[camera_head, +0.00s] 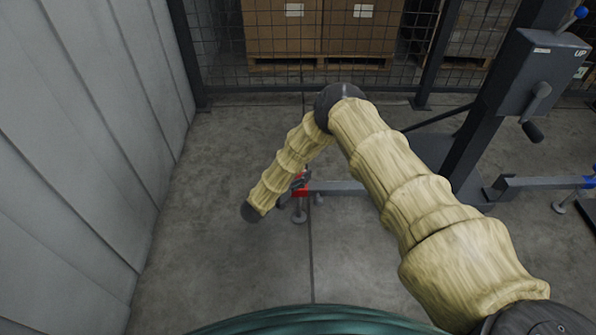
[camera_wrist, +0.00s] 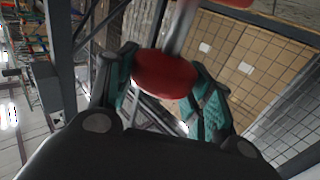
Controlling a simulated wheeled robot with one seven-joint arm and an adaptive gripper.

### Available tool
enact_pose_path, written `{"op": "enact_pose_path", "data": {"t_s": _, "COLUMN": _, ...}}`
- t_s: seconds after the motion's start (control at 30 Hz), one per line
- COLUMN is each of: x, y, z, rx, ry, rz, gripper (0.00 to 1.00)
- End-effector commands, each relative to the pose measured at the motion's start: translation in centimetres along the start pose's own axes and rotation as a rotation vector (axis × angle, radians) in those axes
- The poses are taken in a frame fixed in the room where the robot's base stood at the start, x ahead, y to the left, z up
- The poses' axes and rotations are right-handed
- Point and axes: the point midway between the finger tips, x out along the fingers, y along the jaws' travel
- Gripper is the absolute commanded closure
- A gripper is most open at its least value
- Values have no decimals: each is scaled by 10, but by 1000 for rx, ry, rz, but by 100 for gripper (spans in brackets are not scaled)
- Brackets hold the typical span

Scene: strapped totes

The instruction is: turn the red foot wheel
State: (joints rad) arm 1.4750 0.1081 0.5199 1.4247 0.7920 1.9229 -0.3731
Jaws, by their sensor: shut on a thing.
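The red foot wheel (camera_wrist: 165,73) sits between the two teal-padded fingers of my gripper (camera_wrist: 166,85) in the wrist view, with a metal rod running up from it. My gripper is shut on the wheel. In the head view, my sleeved arm reaches down to a low grey leg with a red end piece (camera_head: 300,188) near the floor. The fingers are hard to make out there, and my arm's end partly covers the spot. A small round foot (camera_head: 299,216) shows on the floor under the red end.
A grey stand with a crank box (camera_head: 535,75) rises at the right. Its other leg (camera_head: 540,183) has a blue end. A panelled wall (camera_head: 90,120) closes off the left. Mesh fencing and boxes on pallets (camera_head: 320,30) stand at the back.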

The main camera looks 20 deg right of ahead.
Motion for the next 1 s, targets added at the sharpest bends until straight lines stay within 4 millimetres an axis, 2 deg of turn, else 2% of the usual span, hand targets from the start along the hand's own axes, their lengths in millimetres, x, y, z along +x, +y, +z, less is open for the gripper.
{"op": "enact_pose_path", "data": {"t_s": 0.5, "x": -2, "y": -5, "z": -1, "rx": 6, "ry": 1, "rz": 463, "gripper": 72}}
{"op": "enact_pose_path", "data": {"t_s": 1.0, "x": 0, "y": -6, "z": 1, "rx": 8, "ry": 1, "rz": 753, "gripper": 72}}
